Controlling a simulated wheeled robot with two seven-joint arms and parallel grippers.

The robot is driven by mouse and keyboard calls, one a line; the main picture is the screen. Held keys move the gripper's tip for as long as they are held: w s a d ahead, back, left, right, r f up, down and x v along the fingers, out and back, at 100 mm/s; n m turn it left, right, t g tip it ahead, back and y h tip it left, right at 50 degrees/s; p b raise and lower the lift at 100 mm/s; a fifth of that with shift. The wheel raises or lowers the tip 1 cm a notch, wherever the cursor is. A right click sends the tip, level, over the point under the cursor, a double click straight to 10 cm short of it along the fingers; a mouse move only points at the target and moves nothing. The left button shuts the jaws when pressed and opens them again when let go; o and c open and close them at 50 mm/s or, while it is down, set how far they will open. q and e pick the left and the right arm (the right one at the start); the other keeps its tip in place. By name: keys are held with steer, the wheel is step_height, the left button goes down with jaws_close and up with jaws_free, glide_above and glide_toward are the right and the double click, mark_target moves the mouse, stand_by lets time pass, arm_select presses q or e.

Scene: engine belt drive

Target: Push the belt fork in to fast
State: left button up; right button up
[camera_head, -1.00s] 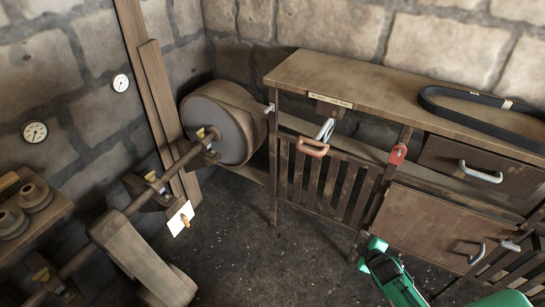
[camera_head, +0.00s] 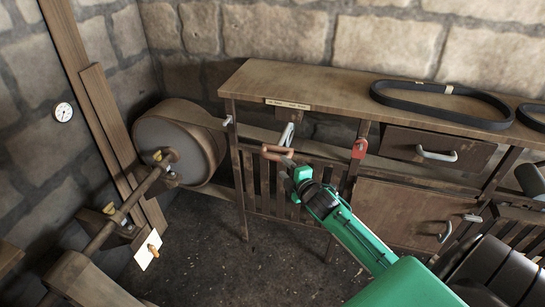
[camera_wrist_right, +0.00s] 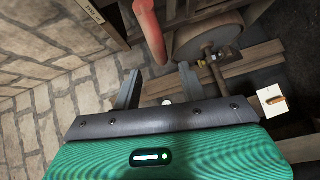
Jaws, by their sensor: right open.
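The belt fork's handle (camera_head: 277,150) is an orange-red bar at the front of the bench, below a label plate (camera_head: 287,104) too small to read. In the right wrist view the handle (camera_wrist_right: 150,32) shows as a red bar just beyond the fingertips. My right gripper (camera_head: 287,163) is open with its tips close to the handle; I cannot tell whether they touch. In the right wrist view its two fingers (camera_wrist_right: 160,78) stand apart with no object clamped. A pale metal lever (camera_head: 287,134) stands just behind the handle. My left gripper is not in view.
A large drum pulley (camera_head: 180,140) on a shaft stands left of the bench (camera_head: 340,85). A red lock-like part (camera_head: 360,148) hangs right of the handle. Slatted panels and a drawer (camera_head: 440,150) fill the front. A black belt (camera_head: 440,100) lies on top.

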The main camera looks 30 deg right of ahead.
mark_target(276, 159)
steer(key=w, duration=0.5)
steer(key=w+f+p, duration=0.1)
steer(key=w, duration=0.2)
steer(key=shift+d+f, duration=0.1)
steer(key=shift+d, duration=0.2)
jaws_close()
